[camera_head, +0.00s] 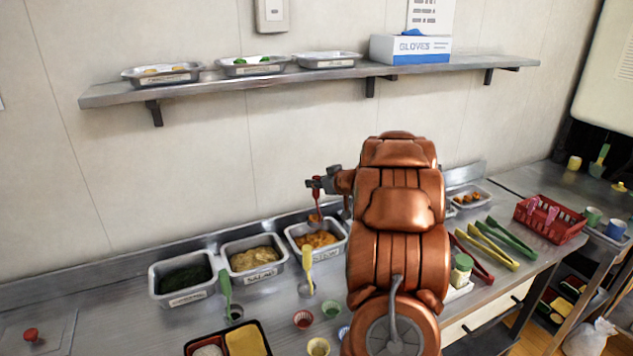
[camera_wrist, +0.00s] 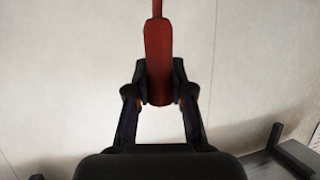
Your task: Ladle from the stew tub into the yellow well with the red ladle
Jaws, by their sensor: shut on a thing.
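My gripper (camera_head: 318,184) is shut on the red ladle (camera_head: 318,203), whose handle hangs about upright. Its bowl is over the stew tub (camera_head: 292,236), a metal tub with orange-brown food; I cannot tell whether the bowl touches the food or what it holds. In the wrist view the red handle (camera_wrist: 158,60) sits between the fingers of my gripper (camera_wrist: 159,85), and the bowl is out of sight. A black-rimmed bento tray (camera_head: 268,343) at the bottom edge has a yellow well (camera_head: 246,341), partly cut off by the frame.
Two more food tubs (camera_head: 160,293) stand left of the stew tub. A green-handled utensil (camera_head: 225,288) and a yellow-handled one (camera_head: 308,262) stand in front. Small cups (camera_head: 303,319) lie nearer. My arm hides the counter's middle. Tongs (camera_head: 497,250) and a red basket (camera_head: 549,226) are right.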

